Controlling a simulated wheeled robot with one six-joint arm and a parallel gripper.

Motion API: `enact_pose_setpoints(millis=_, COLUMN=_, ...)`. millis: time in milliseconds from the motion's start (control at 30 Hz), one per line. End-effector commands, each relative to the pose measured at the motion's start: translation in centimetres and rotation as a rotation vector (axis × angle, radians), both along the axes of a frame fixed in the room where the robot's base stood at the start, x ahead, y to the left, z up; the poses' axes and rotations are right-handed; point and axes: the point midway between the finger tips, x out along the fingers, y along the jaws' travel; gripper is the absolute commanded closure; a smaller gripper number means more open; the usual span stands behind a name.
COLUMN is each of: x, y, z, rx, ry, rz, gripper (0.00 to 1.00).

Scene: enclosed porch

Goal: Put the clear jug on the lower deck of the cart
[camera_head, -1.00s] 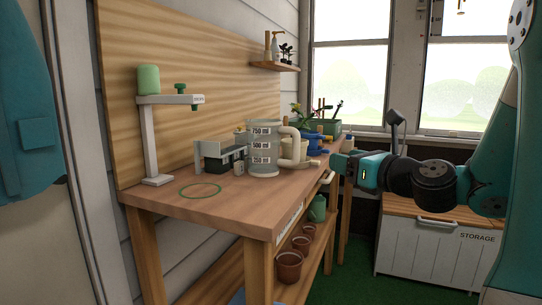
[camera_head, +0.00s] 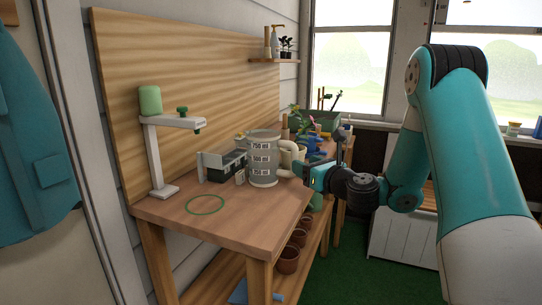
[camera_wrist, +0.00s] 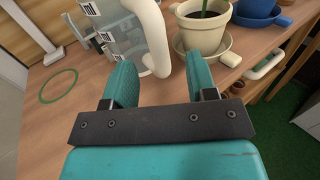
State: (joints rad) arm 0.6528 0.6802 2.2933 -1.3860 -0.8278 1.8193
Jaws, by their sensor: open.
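The clear jug (camera_head: 262,160) stands upright on the wooden workbench, with dark volume labels down its side and a pale handle toward my gripper. My gripper (camera_head: 302,171) is just right of the handle. In the wrist view, the jug (camera_wrist: 118,32) is at the top, partly cut off by the frame. Its handle (camera_wrist: 157,40) comes down just ahead of the gap between the open fingers (camera_wrist: 160,78). The fingers look empty, and I cannot tell whether one touches the handle. I cannot make out a cart in either view.
A cream plant pot (camera_wrist: 203,28) on a saucer stands close to the right of the jug, with a blue pot (camera_wrist: 256,10) beyond. A stand (camera_head: 155,150) and a green ring (camera_head: 206,204) are on the left of the bench. Terracotta pots (camera_head: 288,260) are on the shelf below.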

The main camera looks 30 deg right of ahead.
Motion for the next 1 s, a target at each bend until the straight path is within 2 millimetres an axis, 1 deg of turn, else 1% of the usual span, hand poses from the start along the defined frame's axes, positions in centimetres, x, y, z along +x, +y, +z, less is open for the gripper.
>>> enact_pose_setpoints(millis=67, x=0.6, y=0.2, z=0.0, rx=0.0, ry=0.001, rz=0.003, gripper=0.48)
enact_pose_setpoints(millis=333, x=4.5, y=0.6, z=-0.3, rx=-0.001, ry=0.0, rz=0.003, gripper=0.48)
enact_pose_setpoints(millis=433, x=5.1, y=0.6, z=-0.4, rx=0.0, ry=0.0, rz=0.002, gripper=0.48)
enact_pose_setpoints(millis=633, x=5.2, y=0.6, z=-0.5, rx=0.001, ry=0.001, rz=0.0, gripper=0.48)
enact_pose_setpoints(millis=667, x=5.2, y=0.6, z=-0.5, rx=0.001, ry=0.001, rz=0.0, gripper=0.5)
enact_pose_setpoints(millis=700, x=5.2, y=0.6, z=-0.5, rx=0.001, ry=0.001, rz=0.0, gripper=0.59)
enact_pose_setpoints(millis=867, x=5.2, y=0.6, z=-0.5, rx=0.001, ry=0.001, rz=0.0, gripper=0.96)
enact_pose_setpoints(millis=900, x=5.2, y=0.6, z=-0.5, rx=0.001, ry=0.001, rz=0.0, gripper=1.0)
enact_pose_setpoints(millis=1000, x=5.2, y=0.6, z=-0.5, rx=0.001, ry=-0.001, rz=0.0, gripper=1.0)
